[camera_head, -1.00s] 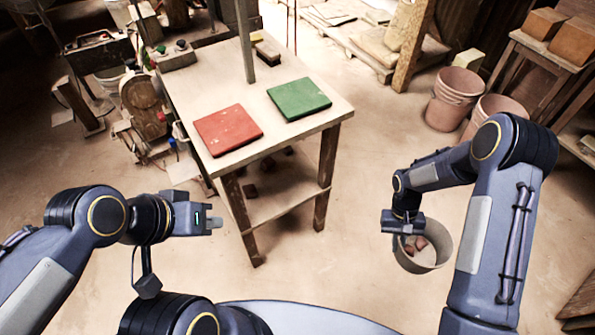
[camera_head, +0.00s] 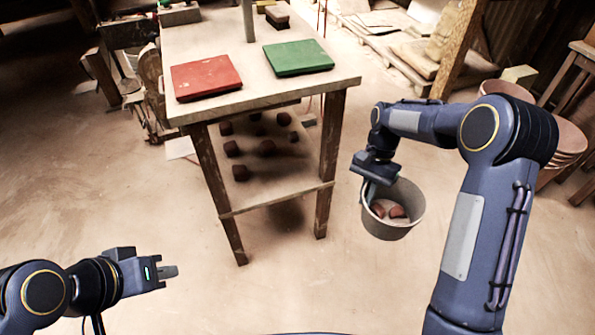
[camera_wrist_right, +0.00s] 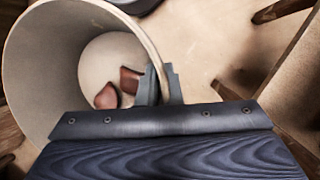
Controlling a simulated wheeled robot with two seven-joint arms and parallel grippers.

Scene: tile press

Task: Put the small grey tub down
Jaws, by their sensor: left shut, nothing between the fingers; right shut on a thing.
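The small grey tub (camera_head: 392,222) hangs from my right gripper (camera_head: 368,183) in the head view, to the right of the table. A few reddish-brown pieces (camera_head: 390,211) lie inside it. In the right wrist view my right gripper (camera_wrist_right: 160,85) is shut on the rim of the tub (camera_wrist_right: 40,75), with one finger inside the wall. Whether the tub's bottom touches the floor cannot be told. My left gripper (camera_head: 168,271) is shut and empty at the lower left, over bare floor.
A wooden table (camera_head: 300,88) carries a red tile (camera_head: 206,77) and a green tile (camera_head: 298,57). Several dark brown lumps (camera_head: 266,148) lie on its lower shelf. Large pinkish pots (camera_head: 563,145) stand at the right, partly behind my arm. Floor in front of the table is clear.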

